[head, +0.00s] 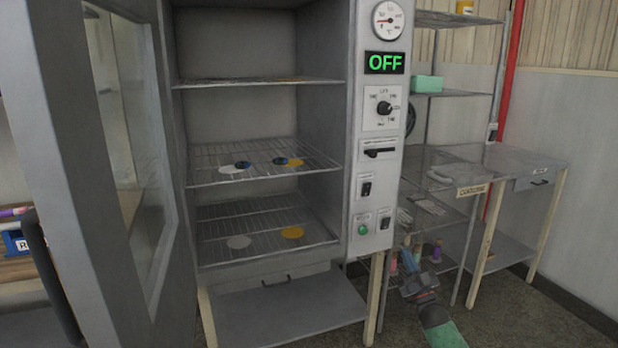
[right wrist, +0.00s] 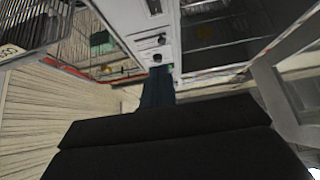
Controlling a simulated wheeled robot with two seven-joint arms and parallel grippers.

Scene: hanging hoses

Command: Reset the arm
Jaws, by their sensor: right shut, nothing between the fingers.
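My right gripper (head: 409,263) is low at the right of the oven in the head view, in front of the wire shelf unit. Its fingers point up and away and are shut with nothing between them. In the right wrist view its teal fingers (right wrist: 157,88) are together, pointing toward the oven's control panel (right wrist: 150,35). My left gripper is not in view.
The grey oven (head: 375,215) stands with its door (head: 90,170) open at the left and its display reading OFF. Pale and yellow discs lie on its racks (head: 265,170). A side table (head: 500,160) and a red pipe (head: 510,75) are at the right.

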